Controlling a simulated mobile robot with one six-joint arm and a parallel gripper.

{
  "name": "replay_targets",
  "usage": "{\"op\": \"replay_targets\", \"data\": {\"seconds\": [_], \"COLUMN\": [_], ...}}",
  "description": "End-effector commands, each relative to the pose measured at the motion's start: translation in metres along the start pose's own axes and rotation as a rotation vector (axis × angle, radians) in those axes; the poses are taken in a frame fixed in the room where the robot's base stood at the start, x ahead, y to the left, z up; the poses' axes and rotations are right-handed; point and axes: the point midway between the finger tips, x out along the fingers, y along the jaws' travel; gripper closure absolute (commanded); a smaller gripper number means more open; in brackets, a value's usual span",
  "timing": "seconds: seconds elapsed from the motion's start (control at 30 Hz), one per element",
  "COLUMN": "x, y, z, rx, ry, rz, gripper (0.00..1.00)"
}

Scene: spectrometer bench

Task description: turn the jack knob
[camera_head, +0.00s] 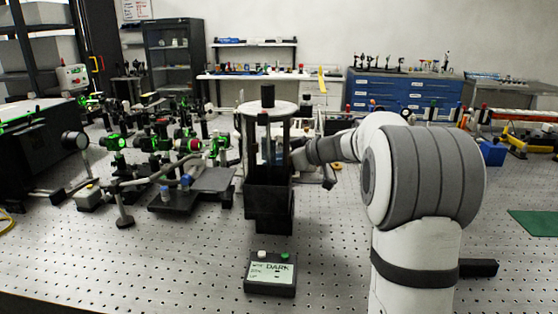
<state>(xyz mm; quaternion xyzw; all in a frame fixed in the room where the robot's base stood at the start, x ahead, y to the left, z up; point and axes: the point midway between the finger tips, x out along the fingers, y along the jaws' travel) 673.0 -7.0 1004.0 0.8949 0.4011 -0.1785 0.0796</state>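A tall fixture stands at the centre, with a round white top plate (283,108), dark posts and a black box-shaped lower part (268,205). A black cylindrical piece (267,96) stands upright on the plate. I cannot make out for sure which part is the jack knob. My arm reaches in from the right. My gripper (298,158) is at the right side of the fixture, at the height of its posts. Its fingers are small, dark and partly lost against the fixture, so I cannot tell whether they touch it or are open.
Optics and a dark plate (205,185) crowd the left. The perforated tabletop (170,255) is clear at the front left. A green mat (535,222) lies far right.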

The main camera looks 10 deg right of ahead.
Motion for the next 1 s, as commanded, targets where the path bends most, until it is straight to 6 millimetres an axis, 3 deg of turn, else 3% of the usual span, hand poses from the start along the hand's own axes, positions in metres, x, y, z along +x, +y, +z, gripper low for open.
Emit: {"op": "replay_targets", "data": {"seconds": [0.27,0.7,1.0], "x": [-0.008,-0.073,-0.078], "y": [0.0,0.0,0.0], "z": [0.0,0.0,0.0], "rx": [-0.001,-0.001,0.0], "ry": [0.001,0.0,0.0], "rz": [0.001,0.001,-0.001], "gripper": [0.55,0.55,0.55]}}
